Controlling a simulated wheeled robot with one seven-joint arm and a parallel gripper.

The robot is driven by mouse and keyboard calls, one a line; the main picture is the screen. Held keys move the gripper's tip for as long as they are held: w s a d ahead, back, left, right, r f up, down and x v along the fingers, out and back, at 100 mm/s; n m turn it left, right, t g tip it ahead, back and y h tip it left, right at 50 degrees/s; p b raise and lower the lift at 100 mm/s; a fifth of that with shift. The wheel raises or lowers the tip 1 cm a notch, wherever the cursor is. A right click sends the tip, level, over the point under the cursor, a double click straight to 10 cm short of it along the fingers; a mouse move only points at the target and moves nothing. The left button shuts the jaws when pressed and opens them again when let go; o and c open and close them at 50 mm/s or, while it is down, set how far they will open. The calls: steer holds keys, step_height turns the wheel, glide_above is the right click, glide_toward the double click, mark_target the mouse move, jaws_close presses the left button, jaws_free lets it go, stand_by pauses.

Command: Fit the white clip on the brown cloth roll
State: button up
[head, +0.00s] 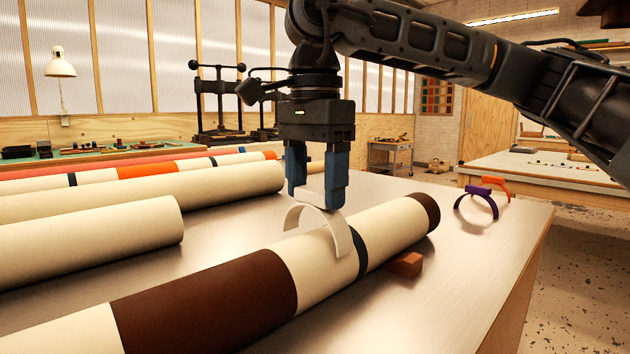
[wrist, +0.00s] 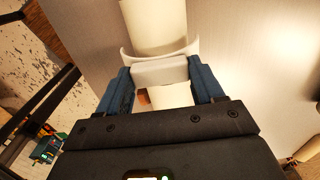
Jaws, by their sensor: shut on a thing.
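The brown cloth roll (head: 210,302) lies across the front of the table; it is cream with a wide brown band, a thin dark band and a brown far end. My gripper (head: 318,190) is shut on the white clip (head: 340,234), holding it by its top block, with the open side down. The clip is over the cream part between the wide brown band and the dark band; one leg shows in front of the roll's near side. Whether it touches the roll I cannot tell. The wrist view shows the clip (wrist: 160,70) between the fingers, with the roll (wrist: 152,25) beyond.
A wooden block (head: 405,265) sits against the roll's right side. A purple clip (head: 478,205) and an orange clip (head: 497,184) stand at the table's right. Several other rolls, including a plain cream one (head: 90,240), lie to the left.

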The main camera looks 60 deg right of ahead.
mark_target(315, 235)
steer(key=shift+f, duration=0.1)
steer(key=shift+f+b, duration=1.05)
steer(key=shift+f, duration=0.05)
steer(key=shift+f, duration=0.15)
steer(key=shift+f+b, duration=0.55)
steer(key=shift+b, duration=0.15)
steer(key=shift+f+b, duration=0.4)
stand_by(0.6)
steer(key=o, duration=1.1)
steer(key=shift+r, duration=0.1)
steer(key=shift+r+p, duration=3.2)
steer(key=shift+r, duration=1.75)
